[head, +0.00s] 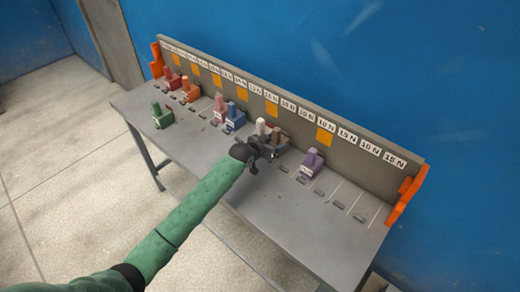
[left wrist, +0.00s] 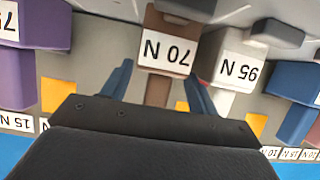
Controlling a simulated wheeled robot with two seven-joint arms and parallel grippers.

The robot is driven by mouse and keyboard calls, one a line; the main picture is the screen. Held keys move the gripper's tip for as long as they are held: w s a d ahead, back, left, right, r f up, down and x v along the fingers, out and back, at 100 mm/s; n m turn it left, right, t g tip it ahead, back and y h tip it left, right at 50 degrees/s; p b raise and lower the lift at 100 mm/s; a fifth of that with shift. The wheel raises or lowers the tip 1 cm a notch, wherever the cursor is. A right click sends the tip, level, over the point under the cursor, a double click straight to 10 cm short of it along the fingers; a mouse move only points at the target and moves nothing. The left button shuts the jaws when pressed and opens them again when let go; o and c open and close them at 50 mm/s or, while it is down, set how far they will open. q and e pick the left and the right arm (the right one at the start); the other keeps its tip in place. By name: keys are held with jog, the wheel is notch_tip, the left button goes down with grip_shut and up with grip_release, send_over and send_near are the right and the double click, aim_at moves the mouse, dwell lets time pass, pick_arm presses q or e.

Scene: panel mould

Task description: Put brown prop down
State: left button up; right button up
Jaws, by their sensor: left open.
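The brown prop (head: 279,134) stands upright on the grey bench, to the right of a white prop. In the left wrist view the brown prop (left wrist: 157,90) carries a "70 N" label and lies between two blue-grey fingers. My left gripper (head: 262,148) is at the front of the brown prop and partly hides its lower part. In the left wrist view the left gripper (left wrist: 158,88) is open, with one finger on each side of the prop. I cannot tell whether either finger touches it. My right gripper is not in view.
The white prop (head: 261,126), labelled "95 N", stands close beside the brown one. A purple prop (head: 312,161) is to its right, a blue prop (head: 235,117) to its left. The grey bench (head: 262,190) has a labelled back panel (head: 350,135). The bench's right end is free of props.

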pick_arm(q)
jog(key=b+v, duration=0.2)
jog(key=v, duration=0.7)
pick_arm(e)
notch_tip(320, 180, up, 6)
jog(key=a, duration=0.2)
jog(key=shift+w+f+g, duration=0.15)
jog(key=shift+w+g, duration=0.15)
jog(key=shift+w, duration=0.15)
pick_arm(q)
jog(key=shift+s, duration=0.1)
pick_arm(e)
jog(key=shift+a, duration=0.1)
pick_arm(q)
jog(key=shift+a+f, duration=0.1)
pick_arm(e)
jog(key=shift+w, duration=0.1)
